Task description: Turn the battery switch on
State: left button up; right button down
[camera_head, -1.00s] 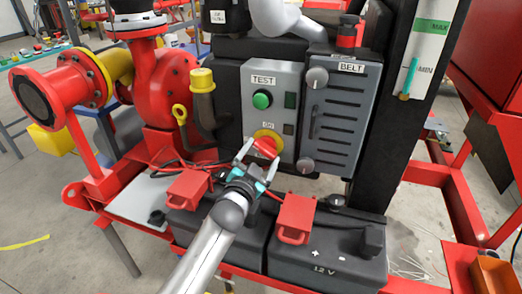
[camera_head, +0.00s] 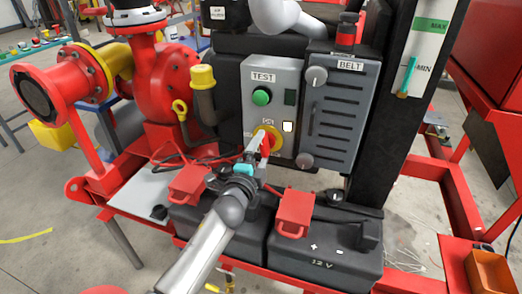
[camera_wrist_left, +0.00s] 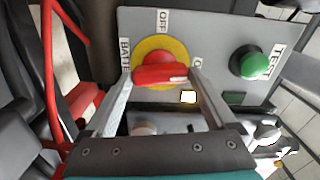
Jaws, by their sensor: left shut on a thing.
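The battery switch is a red handle (camera_head: 268,142) on a yellow round plate (camera_head: 274,133), low on a grey panel (camera_head: 283,75). In the head view the handle stands near upright. In the left wrist view the red handle (camera_wrist_left: 160,75) lies level across the yellow plate (camera_wrist_left: 160,50), with an OFF label above it. My left gripper (camera_head: 258,147) is shut on the handle, one finger at each end in the left wrist view (camera_wrist_left: 160,82). A small window (camera_head: 288,126) beside the switch is lit white. My right gripper is not in view.
A green TEST button (camera_head: 262,97) sits above the switch. A slotted BELT cover (camera_head: 340,110) with knobs stands to the right. Below are black batteries (camera_head: 325,262) with red terminal covers (camera_head: 293,212). A red pump (camera_head: 165,80) is at left.

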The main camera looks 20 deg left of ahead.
pick_arm(q)
jog(key=shift+m, duration=0.9)
jog(key=o, duration=1.1)
jog(key=shift+c, duration=0.2)
jog(key=s+p, duration=0.1)
jog(key=s, duration=1.4)
jog(key=shift+s+a, duration=0.15)
jog(key=shift+a, duration=0.1)
